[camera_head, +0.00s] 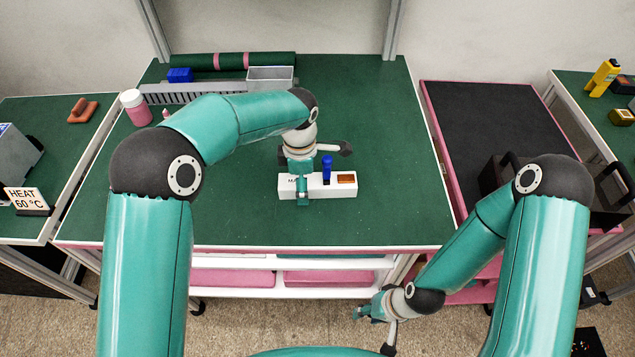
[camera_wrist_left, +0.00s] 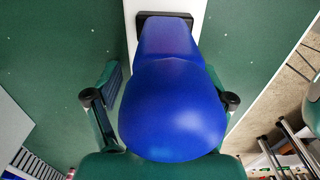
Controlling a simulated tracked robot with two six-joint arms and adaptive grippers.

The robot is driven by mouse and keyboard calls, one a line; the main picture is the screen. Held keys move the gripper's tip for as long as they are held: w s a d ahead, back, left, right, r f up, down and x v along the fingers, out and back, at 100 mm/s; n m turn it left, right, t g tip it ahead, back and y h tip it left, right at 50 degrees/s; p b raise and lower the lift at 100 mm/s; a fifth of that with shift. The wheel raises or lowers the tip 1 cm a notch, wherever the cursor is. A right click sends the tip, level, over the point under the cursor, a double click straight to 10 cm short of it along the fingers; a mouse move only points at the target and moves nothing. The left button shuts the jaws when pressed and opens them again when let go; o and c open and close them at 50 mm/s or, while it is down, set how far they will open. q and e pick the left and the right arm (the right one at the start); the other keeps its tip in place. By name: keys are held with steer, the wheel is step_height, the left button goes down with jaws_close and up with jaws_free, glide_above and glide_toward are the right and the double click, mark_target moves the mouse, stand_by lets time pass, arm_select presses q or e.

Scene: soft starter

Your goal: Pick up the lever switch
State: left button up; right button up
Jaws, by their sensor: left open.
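The lever switch is a white box (camera_head: 343,190) with a blue lever (camera_head: 327,168) standing up from it and a small orange part at its right end. It lies on the green table. My left gripper (camera_head: 303,186) is over the box, just left of the lever in the head view. In the left wrist view the rounded blue lever (camera_wrist_left: 172,105) fills the middle, between the spread fingers of my open left gripper (camera_wrist_left: 165,100), with gaps at both sides. My right gripper (camera_head: 372,306) hangs low in front of the table, away from the switch; its finger gap is unclear.
At the table's back are a green roll (camera_head: 200,62), a blue block (camera_head: 180,75), a grey bin (camera_head: 270,78) and a slotted grey rail (camera_head: 180,95). A pink-white bottle (camera_head: 134,106) stands at the left. The green surface right of the switch is clear. A black-topped pink cart (camera_head: 490,120) stands right.

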arm_select(q)
steer(key=c, duration=1.5)
steer(key=shift+o, duration=0.2)
steer(key=shift+r, duration=0.15)
steer(key=shift+w+r, duration=0.1)
steer(key=shift+r, duration=0.35)
step_height(320, 180, up, 19)
steer(key=shift+p, duration=0.3)
